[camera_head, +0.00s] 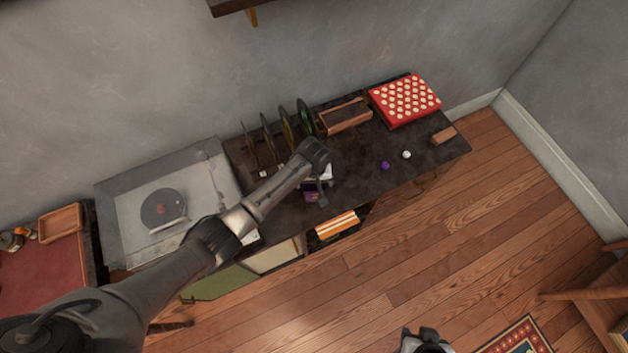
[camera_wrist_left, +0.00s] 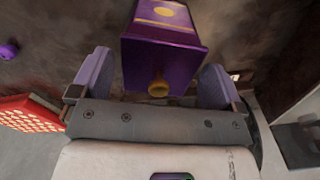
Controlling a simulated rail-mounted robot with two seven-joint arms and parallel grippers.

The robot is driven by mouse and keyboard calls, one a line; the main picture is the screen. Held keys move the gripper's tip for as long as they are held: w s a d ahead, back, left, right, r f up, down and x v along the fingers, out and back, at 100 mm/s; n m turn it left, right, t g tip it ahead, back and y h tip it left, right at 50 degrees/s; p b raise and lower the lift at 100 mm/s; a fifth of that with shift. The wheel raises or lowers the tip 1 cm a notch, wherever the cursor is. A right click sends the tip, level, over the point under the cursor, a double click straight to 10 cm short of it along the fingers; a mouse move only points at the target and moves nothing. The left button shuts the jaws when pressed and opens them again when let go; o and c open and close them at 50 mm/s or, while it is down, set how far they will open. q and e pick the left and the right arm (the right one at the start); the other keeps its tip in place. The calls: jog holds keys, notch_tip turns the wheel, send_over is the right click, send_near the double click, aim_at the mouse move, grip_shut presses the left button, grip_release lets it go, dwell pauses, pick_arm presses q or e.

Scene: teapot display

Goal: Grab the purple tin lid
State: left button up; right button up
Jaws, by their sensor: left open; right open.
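The purple tin lid (camera_wrist_left: 160,66), with a gold knob (camera_wrist_left: 158,88), faces my left gripper in the left wrist view. It tops a purple tin with a gold-marked side (camera_wrist_left: 165,14). My left gripper (camera_wrist_left: 154,82) is open, with one finger on each side of the lid; I cannot tell whether they touch it. In the head view the tin (camera_head: 312,195) stands near the counter's front edge, partly hidden by my left gripper (camera_head: 322,188). My right gripper (camera_head: 426,342) is open at the bottom edge of the head view, away from the counter.
A dark counter (camera_head: 350,172) runs along the wall. A small purple ball (camera_head: 385,165) and white ball (camera_head: 406,154) lie right of the tin. Upright plates (camera_head: 285,124), a wooden tray (camera_head: 345,115) and a red board (camera_head: 404,99) stand behind. A turntable (camera_head: 163,208) is at left.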

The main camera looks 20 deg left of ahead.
pick_arm(q)
jog(key=c, duration=0.8)
